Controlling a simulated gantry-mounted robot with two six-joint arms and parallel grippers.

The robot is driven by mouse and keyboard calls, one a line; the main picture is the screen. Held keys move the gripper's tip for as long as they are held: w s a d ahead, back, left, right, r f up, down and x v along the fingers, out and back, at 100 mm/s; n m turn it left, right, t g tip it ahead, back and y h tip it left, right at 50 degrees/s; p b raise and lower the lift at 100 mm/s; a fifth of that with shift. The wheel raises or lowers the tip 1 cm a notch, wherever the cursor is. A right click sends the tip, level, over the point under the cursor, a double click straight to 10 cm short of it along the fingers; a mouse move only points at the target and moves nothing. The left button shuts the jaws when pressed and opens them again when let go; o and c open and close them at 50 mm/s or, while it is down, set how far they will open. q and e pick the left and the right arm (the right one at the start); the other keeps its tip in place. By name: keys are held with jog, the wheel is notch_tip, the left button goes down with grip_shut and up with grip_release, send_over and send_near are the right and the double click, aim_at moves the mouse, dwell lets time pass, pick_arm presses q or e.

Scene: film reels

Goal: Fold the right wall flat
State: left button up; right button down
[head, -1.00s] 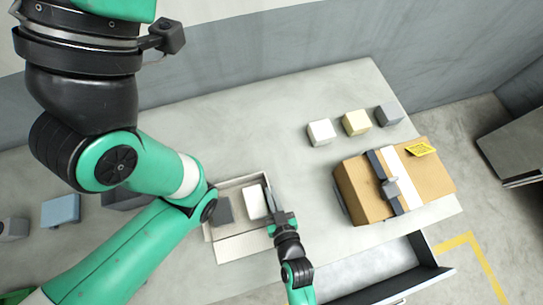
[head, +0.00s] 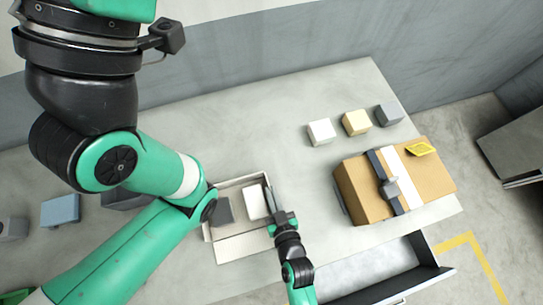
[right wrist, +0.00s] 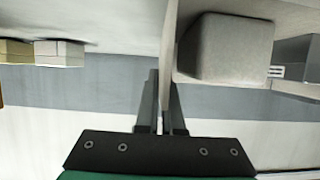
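An open, shallow pale box (head: 243,245) lies on the table, with a dark grey block (head: 222,210) and a white block (head: 256,202) inside. Its right wall (head: 268,193) stands up along the right side. My right gripper (head: 279,218) is at the near end of this wall. In the right wrist view the thin wall (right wrist: 170,50) runs between the two close-set fingers (right wrist: 164,100), which appear shut on it. The white block (right wrist: 225,48) shows beside the wall.
A taped brown carton (head: 360,192) stands to the right on the table. White, yellow and grey cubes (head: 355,122) sit behind it. A blue block (head: 60,211) lies far left. The table behind the box is clear. An open drawer (head: 375,285) is at the front right.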

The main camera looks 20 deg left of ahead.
jog(key=shift+w+d+f+m+g+y+b, duration=0.3)
jog(key=shift+w+d+m+g+y+b, duration=0.6)
jog(key=shift+b, duration=1.15)
jog(key=shift+w+d+f+m+y+b, duration=0.15)
jog(key=shift+d+m+y+b, duration=0.1)
jog(key=shift+m+b, duration=0.5)
jog(key=shift+w+d+f+m+y+b, duration=0.15)
jog(key=shift+m+y+b, duration=0.1)
jog(key=shift+m+b, duration=0.5)
jog(key=shift+r, duration=0.1)
jog(key=c, duration=1.3)
grip_release()
